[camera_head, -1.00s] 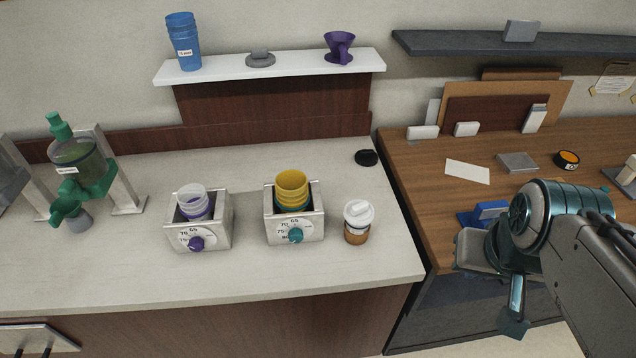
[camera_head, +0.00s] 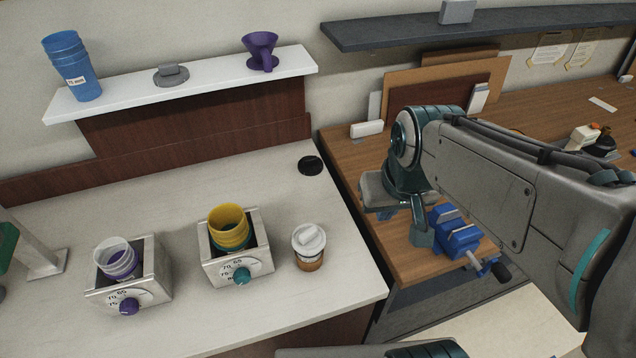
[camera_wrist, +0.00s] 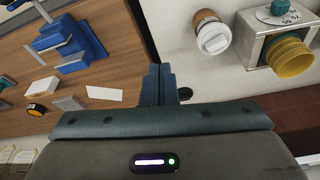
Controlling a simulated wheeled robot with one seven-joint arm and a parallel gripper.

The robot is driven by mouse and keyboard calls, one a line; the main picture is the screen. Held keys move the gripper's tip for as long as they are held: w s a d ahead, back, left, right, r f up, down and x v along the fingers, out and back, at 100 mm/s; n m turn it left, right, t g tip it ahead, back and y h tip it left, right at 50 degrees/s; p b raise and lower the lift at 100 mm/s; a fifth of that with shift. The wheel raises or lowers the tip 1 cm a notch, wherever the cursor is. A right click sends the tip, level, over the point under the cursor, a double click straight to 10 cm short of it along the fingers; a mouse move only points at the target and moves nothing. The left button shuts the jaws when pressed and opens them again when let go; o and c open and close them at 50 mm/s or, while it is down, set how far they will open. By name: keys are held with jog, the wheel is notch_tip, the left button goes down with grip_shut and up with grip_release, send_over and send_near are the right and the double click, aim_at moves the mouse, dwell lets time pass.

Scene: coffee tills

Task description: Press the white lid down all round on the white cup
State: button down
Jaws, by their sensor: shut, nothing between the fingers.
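The cup (camera_head: 309,264) stands upright near the right end of the pale counter, with a brown sleeve around it. The white lid (camera_head: 309,237) sits on its top; I cannot tell whether its rim is seated all round. In the wrist view the cup (camera_wrist: 204,17) and lid (camera_wrist: 214,38) show at upper right, beside my fingers. My gripper (camera_wrist: 160,68) is shut and empty. In the head view my gripper (camera_head: 421,236) is over the wooden desk, right of the cup and apart from it; its fingers are partly hidden.
A dispenser box with yellow cups (camera_head: 229,217) stands just left of the cup, and another with clear cups (camera_head: 114,254) further left. A black lid (camera_head: 311,165) lies behind. A blue vise (camera_head: 455,235) is on the wooden desk. The counter in front of the cup is clear.

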jog(key=w+a+f+n+g+p, duration=0.2)
jog(key=w+a+f, duration=0.2)
jog(key=w+a, duration=0.25)
jog(key=n+g, duration=0.1)
jog(key=n, duration=0.1)
send_near(309, 236)
jog(key=w+d+f, duration=0.2)
jog(key=w, duration=0.1)
jog(key=shift+w+f+p, duration=0.2)
jog(key=shift+f+p, duration=0.1)
jog(key=shift+f, duration=0.1)
jog(key=shift+f+b, duration=2.05)
jog(key=shift+f, duration=0.8)
jog(key=shift+f+b, duration=0.6)
jog(key=shift+f, duration=0.05)
jog(key=shift+r, duration=0.1)
jog(key=shift+r+p, duration=2.3)
jog(key=shift+r, duration=0.7)
